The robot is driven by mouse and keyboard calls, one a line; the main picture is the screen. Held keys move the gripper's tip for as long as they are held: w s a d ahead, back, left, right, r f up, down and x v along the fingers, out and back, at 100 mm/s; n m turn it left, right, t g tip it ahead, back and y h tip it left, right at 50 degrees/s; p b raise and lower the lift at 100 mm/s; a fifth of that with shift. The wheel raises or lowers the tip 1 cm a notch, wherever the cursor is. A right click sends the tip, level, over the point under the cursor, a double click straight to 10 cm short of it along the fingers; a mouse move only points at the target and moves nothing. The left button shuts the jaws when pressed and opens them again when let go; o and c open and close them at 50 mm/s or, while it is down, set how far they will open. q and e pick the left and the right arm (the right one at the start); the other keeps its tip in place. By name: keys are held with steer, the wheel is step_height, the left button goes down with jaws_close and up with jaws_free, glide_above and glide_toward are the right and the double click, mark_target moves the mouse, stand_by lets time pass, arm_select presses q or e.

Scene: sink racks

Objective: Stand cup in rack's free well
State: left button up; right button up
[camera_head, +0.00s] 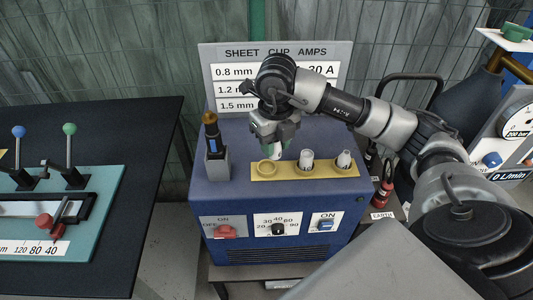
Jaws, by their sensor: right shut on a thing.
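The yellow rack (325,171) lies on top of the blue machine. Its left well (266,168) looks empty, with a raised yellow ring. White cups stand in the middle well (306,159) and the right well (344,159). My right gripper (277,146) points down over the rack's left end, shut on a whitish cup (277,156). The fingers hide most of this cup. Its lower end shows just above and right of the left well; I cannot tell its exact height. My left gripper is not in view.
A torch-like tool (214,145) stands in a grey holder left of the rack. A sign board (228,54) rises behind the machine. The blue machine (275,197) has knobs on its front. A dark bench (120,200) with levers is at left, and a gauge unit at right.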

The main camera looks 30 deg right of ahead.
mark_target(267, 169)
steer(key=shift+w+a+f, duration=0.5)
steer(key=shift+w+a, duration=0.15)
steer(key=shift+f, duration=0.2)
step_height(267, 169, down, 3)
steer(key=shift+f+p, duration=0.1)
steer(key=shift+p, duration=0.35)
steer(key=shift+f, duration=0.3)
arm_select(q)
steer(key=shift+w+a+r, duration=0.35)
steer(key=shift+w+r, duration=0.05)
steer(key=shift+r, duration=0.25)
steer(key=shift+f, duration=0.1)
arm_select(e)
steer(key=shift+f, duration=0.2)
steer(key=o, duration=1)
steer(key=shift+r, duration=0.1)
steer(key=shift+c, duration=0.2)
